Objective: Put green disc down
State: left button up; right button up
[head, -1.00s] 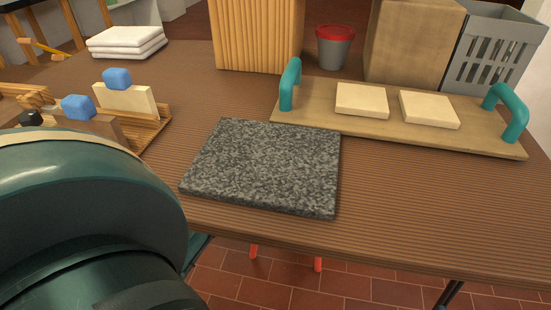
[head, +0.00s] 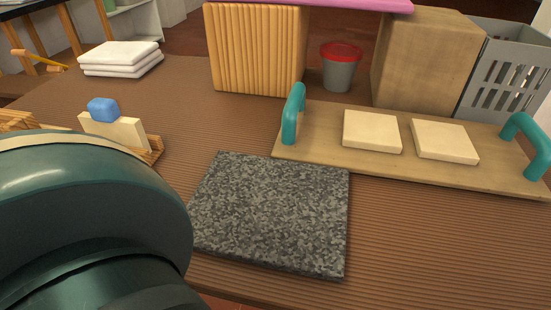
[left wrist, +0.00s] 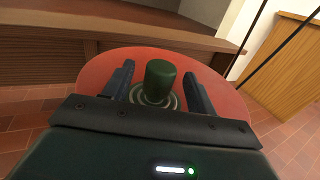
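In the left wrist view, a dark green knob (left wrist: 160,76) stands on a small round green disc (left wrist: 168,103) with ringed edges. The disc rests on a red round surface (left wrist: 225,97), which looks like a stool top. My left gripper (left wrist: 158,88) is open, with one finger on each side of the knob and a visible gap on both sides. In the head view, my arm fills the lower left; its gripper, the disc and the red surface are out of sight there. My right gripper is in neither view.
A grey speckled slab (head: 270,210) lies on the brown table (head: 420,240). Behind it is a wooden board (head: 320,148) with teal handles and two pale tiles. A red-topped grey bucket (head: 340,68), a box (head: 425,60), a grey basket (head: 505,70) and folded towels (head: 120,58) stand farther back.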

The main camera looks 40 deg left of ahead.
pick_arm(q)
jog(key=c, duration=1.2)
